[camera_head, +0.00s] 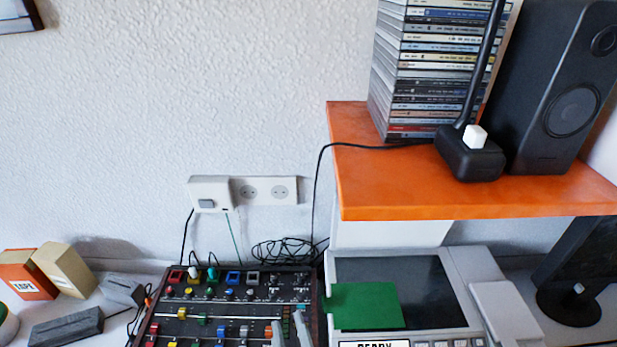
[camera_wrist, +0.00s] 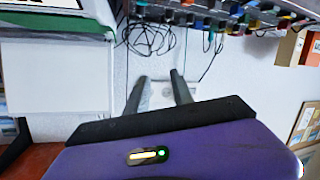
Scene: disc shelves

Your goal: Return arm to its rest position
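My gripper (camera_wrist: 157,82) shows in the wrist view as two grey fingers standing apart, with nothing held between them. The white wall socket (camera_wrist: 162,95) shows behind the gap. The wrist picture is upside down, with the mixer at its top. In the head view, two pale grey pieces at the bottom edge, over the mixer's front, look like my fingertips (camera_head: 289,331). The rest of my arm is out of that view.
An orange shelf (camera_head: 450,192) juts out at the right with stacked discs (camera_head: 435,70), a black speaker (camera_head: 555,85) and a black lamp base (camera_head: 470,155). Below are the mixer (camera_head: 235,300) and a grey machine (camera_head: 470,310) with a green card (camera_head: 363,306).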

